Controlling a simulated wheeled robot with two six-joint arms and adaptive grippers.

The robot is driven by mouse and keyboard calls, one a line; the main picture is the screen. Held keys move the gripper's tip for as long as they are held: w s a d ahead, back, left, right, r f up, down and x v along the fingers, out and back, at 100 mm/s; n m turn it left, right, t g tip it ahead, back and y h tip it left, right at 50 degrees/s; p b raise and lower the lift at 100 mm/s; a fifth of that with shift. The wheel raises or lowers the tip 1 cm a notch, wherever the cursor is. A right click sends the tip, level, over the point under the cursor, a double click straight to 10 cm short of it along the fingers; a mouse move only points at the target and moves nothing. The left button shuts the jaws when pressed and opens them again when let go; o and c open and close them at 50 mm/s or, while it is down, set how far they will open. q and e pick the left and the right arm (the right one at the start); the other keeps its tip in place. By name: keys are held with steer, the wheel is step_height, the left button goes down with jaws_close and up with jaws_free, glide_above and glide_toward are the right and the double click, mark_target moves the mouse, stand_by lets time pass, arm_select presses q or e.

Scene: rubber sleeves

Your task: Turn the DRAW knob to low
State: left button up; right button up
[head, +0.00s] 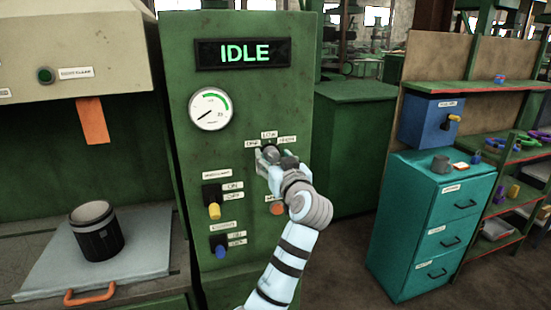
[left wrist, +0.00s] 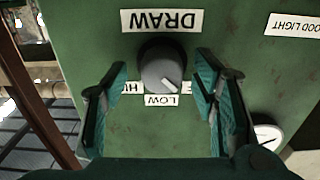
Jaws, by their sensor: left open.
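The DRAW knob (head: 270,152) is a grey round knob on the green panel, below the gauge. In the left wrist view, which is upside down, the knob (left wrist: 160,66) has a white mark pointing between the LOW label (left wrist: 161,100) and a mostly hidden label on the right. A HIGH label (left wrist: 130,88) is partly visible on the left. The DRAW label (left wrist: 161,21) is above. My left gripper (head: 273,161) is open at the knob. Its fingers, also in the left wrist view (left wrist: 160,85), stand on both sides of it with gaps. My right gripper is not in view.
The panel display (head: 243,54) reads IDLE, and the gauge (head: 210,108) is below it. A yellow switch (head: 214,210) and a blue switch (head: 220,251) sit lower left of the knob. An orange button (head: 277,208) is beside my arm.

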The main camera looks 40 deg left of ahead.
arm_select(q)
steer(key=shift+s, duration=0.1)
steer(key=shift+c, duration=0.2)
steer(key=shift+a, duration=0.1)
steer(key=c, duration=1.1)
steer(key=m+p, duration=0.4)
steer(key=shift+r+m, duration=0.1)
steer(key=shift+m, duration=0.3)
steer(key=shift+m+p, duration=1.65)
steer(key=shift+m, duration=0.35)
steer(key=shift+f, duration=0.2)
